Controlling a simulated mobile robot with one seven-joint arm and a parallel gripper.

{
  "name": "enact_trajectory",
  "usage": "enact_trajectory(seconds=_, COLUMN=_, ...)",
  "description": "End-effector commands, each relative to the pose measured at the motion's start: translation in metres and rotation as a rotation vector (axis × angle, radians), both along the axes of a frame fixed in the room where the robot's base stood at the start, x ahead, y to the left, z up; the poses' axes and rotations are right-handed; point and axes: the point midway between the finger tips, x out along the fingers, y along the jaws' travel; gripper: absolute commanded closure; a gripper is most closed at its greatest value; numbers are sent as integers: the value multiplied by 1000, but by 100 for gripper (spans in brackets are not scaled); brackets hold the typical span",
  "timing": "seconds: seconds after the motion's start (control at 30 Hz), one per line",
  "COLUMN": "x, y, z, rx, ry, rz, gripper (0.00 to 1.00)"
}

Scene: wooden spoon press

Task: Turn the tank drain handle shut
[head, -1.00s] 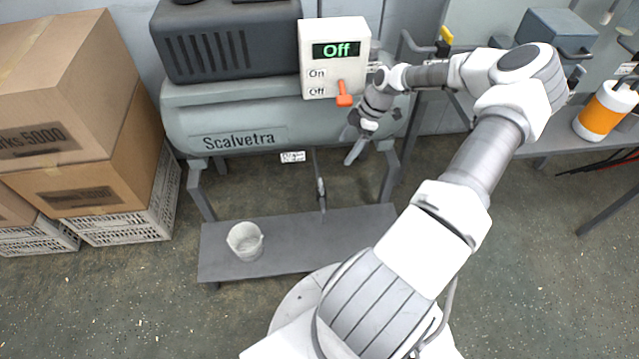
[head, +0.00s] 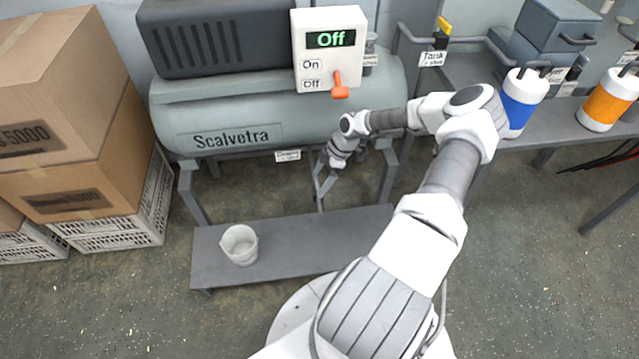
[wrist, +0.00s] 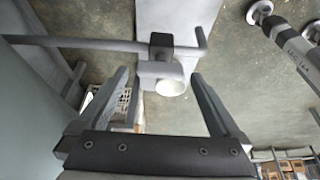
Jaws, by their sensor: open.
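The tank (head: 270,110), marked Scalvetra, stands on legs with a drain label (head: 288,155) under it. A thin drain pipe (wrist: 95,43) crosses the upper wrist view and bends at its right end. A dark valve block (wrist: 161,42) sits on it. My gripper (wrist: 161,75) is open, with one finger on each side of the handle and gaps visible on both sides. In the head view my gripper (head: 324,187) is below the tank and hides most of the valve.
A control box (head: 330,55) on the tank reads Off. A beaker (head: 240,244) stands on the low shelf (head: 290,258). Tank legs (head: 388,178) flank my gripper. Boxes (head: 60,110) are stacked at left; blue (head: 520,100) and orange (head: 606,102) canisters stand at right.

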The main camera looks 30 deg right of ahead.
Motion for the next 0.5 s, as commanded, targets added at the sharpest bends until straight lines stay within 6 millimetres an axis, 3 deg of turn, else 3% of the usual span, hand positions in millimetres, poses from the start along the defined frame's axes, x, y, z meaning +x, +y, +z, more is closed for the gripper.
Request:
enact_trajectory(seconds=0.4, x=2, y=3, z=-9, rx=-1, ry=0, rz=-1, gripper=0)
enact_trajectory(seconds=0.5, x=2, y=3, z=-9, rx=-1, ry=0, rz=-1, gripper=16)
